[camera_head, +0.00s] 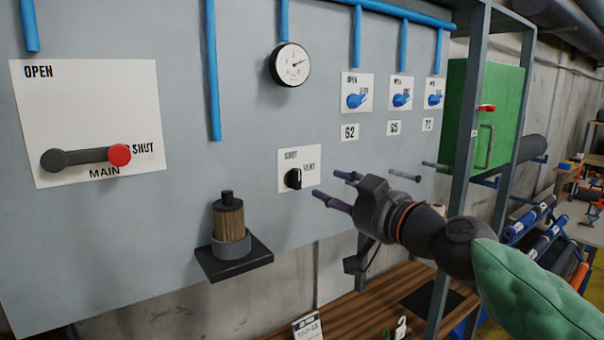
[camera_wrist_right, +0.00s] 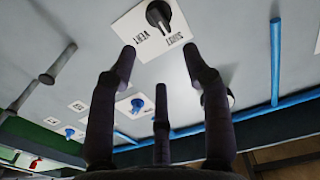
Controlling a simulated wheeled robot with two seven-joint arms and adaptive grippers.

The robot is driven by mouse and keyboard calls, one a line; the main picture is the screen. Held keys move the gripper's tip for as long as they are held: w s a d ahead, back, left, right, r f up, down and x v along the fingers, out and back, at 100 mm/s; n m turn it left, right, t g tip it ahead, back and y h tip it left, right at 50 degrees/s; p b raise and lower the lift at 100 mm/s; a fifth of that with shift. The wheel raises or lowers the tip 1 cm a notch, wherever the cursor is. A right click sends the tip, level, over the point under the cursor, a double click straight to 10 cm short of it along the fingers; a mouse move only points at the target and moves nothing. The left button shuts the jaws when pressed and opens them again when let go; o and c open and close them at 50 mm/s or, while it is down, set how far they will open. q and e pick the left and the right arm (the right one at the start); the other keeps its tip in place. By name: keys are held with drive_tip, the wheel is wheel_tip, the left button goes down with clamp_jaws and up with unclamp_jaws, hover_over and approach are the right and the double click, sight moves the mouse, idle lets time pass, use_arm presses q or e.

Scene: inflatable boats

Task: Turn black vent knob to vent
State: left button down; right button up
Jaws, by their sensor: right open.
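The black vent knob (camera_head: 293,178) sits on a white plate (camera_head: 312,181) marked SHUT and VENT, on the grey panel. My left gripper is not in view.
A red-ended MAIN lever (camera_head: 88,156) is at the left. A small black shelf (camera_head: 234,262) holding a brush-like item (camera_head: 230,220) juts out below left of the knob. A gauge (camera_head: 290,65) and blue valves (camera_head: 357,101) are above. A peg (camera_head: 404,175) sticks out at right.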

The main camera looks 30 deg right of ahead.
sight(301, 178)
drive_tip(key=w, duration=0.3)
drive_tip(key=w+p, duration=0.1)
drive_tip(key=w, duration=0.6)
drive_tip(key=shift+w+a+f, duration=0.1)
drive_tip(key=shift+a, duration=0.25)
clamp_jaws()
